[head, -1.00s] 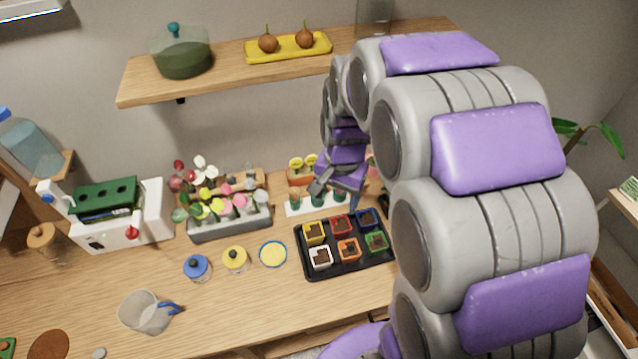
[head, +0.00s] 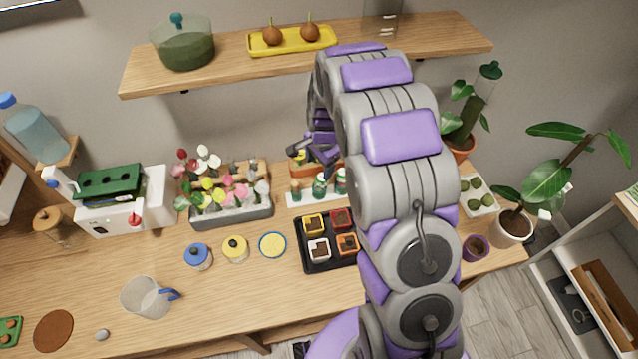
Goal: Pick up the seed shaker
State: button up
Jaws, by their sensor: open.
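My gripper (head: 298,151) is open and empty, high in front of the wall, over the back of the table. Below it, a white rack (head: 305,201) holds small bottles with green bodies and pale tops, such as one bottle (head: 319,186). A jar with a blue lid (head: 198,257) and a jar with a yellow lid (head: 235,250) stand apart at the table's middle. I cannot tell which of these is the seed shaker. My arm hides the rack's right end.
A black tray (head: 308,264) of small coloured pots is partly behind my arm. A grey flower planter (head: 232,217) stands left of the rack. An orange planter (head: 301,168) is behind it. A wooden shelf (head: 225,72) overhangs the back.

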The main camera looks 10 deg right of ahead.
aim_at(321, 180)
jog(key=f, duration=0.4)
jog(key=shift+w+d, duration=0.15)
jog(key=shift+w, duration=0.05)
jog(key=shift+d+f, duration=0.35)
jog(key=shift+d, duration=0.15)
jog(key=f, duration=0.4)
jog(key=shift+w+a+f+b, duration=0.2)
jog(key=shift+a+b, duration=0.1)
jog(key=shift+b, duration=0.1)
jog(key=shift+a, duration=0.15)
jog(key=shift+r, duration=0.1)
jog(key=shift+c, duration=0.2)
jog(key=shift+d, duration=0.4)
jog(key=c, duration=0.5)
jog(key=shift+a, duration=0.15)
jog(key=c, duration=0.6)
jog(key=shift+r, duration=0.1)
